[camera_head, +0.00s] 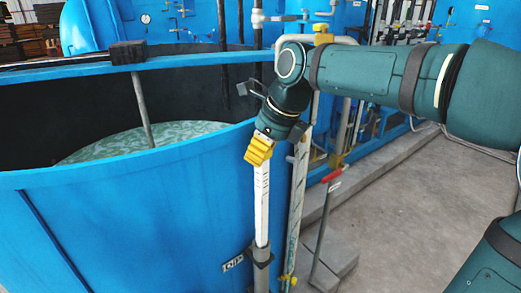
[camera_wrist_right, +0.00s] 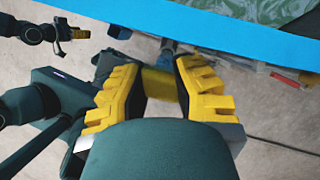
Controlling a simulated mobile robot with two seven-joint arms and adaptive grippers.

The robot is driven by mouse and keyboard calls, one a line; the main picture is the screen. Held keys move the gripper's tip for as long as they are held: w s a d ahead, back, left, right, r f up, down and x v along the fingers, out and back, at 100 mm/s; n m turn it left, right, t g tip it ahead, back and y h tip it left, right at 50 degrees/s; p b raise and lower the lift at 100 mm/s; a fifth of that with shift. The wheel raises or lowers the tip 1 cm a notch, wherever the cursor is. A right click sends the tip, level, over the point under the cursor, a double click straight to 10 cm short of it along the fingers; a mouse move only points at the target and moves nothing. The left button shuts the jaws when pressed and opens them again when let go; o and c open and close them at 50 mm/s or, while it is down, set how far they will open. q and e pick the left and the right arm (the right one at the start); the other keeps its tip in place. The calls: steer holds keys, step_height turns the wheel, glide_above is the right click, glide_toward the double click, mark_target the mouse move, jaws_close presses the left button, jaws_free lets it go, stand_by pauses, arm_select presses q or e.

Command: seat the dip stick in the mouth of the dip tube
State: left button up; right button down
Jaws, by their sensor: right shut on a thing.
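The dip stick (camera_head: 262,205) is a long white bar with dark marks near its top. It hangs nearly upright along the outside of the blue tank. My right gripper (camera_head: 259,150) has its yellow fingers shut around its upper end. In the right wrist view, the fingers (camera_wrist_right: 158,88) stand on either side of a yellow piece. The dip tube (camera_head: 261,256) is a grey upright pipe beside a "DIP" label. The stick's lower end meets the tube's mouth; I cannot tell how far inside it is. My left gripper (camera_wrist_right: 79,34) shows small in the right wrist view.
The open blue tank (camera_head: 130,225) fills the left, with greenish liquid (camera_head: 150,140) inside and a dark box (camera_head: 127,53) on its rim. Pipes and a red-handled rod (camera_head: 328,190) stand close right of the tube. Concrete floor (camera_head: 410,210) is clear farther right.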

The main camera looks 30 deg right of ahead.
mark_target(262, 173)
arm_select(q)
steer(key=shift+s+d+f+b, duration=0.1)
steer(key=shift+s+f+b, duration=0.1)
steer(key=shift+f+b, duration=0.45)
steer(key=shift+s+a+f+b, duration=0.1)
steer(key=shift+s+f+b, duration=0.15)
steer(key=shift+f+b, duration=0.45)
steer(key=shift+s+d+f+b, duration=0.1)
steer(key=shift+s+f+b, duration=0.1)
steer(key=shift+f+b, duration=0.45)
arm_select(e)
steer(key=shift+f, duration=3.15)
steer(key=c, duration=0.8)
jaws_free()
steer(key=shift+s+d+r, duration=0.1)
steer(key=shift+d+r, duration=0.05)
steer(key=shift+r, duration=0.3)
steer(key=v, duration=1.1)
steer(key=shift+s+r, duration=0.1)
